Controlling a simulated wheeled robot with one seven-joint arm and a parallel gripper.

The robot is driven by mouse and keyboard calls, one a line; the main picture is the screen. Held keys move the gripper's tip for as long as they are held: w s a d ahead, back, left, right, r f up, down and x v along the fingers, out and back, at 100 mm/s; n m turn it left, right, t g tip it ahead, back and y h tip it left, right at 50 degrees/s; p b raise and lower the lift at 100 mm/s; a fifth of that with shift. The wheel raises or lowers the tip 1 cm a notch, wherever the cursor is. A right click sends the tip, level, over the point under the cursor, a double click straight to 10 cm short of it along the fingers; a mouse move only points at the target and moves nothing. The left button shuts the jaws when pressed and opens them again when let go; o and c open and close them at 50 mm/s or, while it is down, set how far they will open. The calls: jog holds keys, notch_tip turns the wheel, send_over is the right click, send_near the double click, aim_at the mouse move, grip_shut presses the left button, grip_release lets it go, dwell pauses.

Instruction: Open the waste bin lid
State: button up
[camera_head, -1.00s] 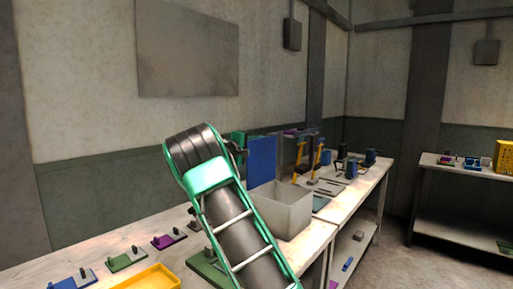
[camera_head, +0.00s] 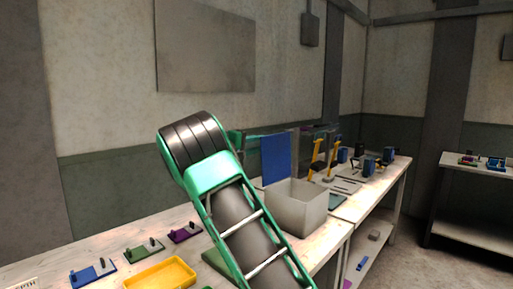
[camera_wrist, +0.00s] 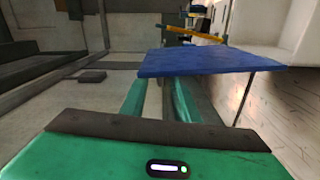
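The waste bin looks like the open-topped pale grey box (camera_head: 308,215) on the bench in the head view. Its blue lid (camera_head: 277,158) stands upright along the box's back left side. In the wrist view the blue lid (camera_wrist: 215,60) is a flat panel across the upper right. My gripper (camera_wrist: 160,95) shows two green fingers with a gap between them and nothing seen held there. The lid covers the far finger ends, so I cannot tell whether they touch it. In the head view my arm hides most of the gripper.
A yellow tray (camera_head: 160,272) and several small coloured plates, one blue (camera_head: 93,273), one purple (camera_head: 185,233), lie on the bench left of my arm. Yellow-handled tools (camera_head: 317,155) stand beyond the bin. A second bench (camera_head: 470,185) stands at the right, with open floor before it.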

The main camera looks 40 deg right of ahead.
jog(key=shift+s+r, duration=0.7)
jog(key=shift+s, duration=0.2)
jog(key=s+a, duration=0.1)
jog(key=a, duration=1.1)
jog(key=shift+s+f, duration=0.2)
jog(key=shift+s, duration=0.1)
dwell(0.5)
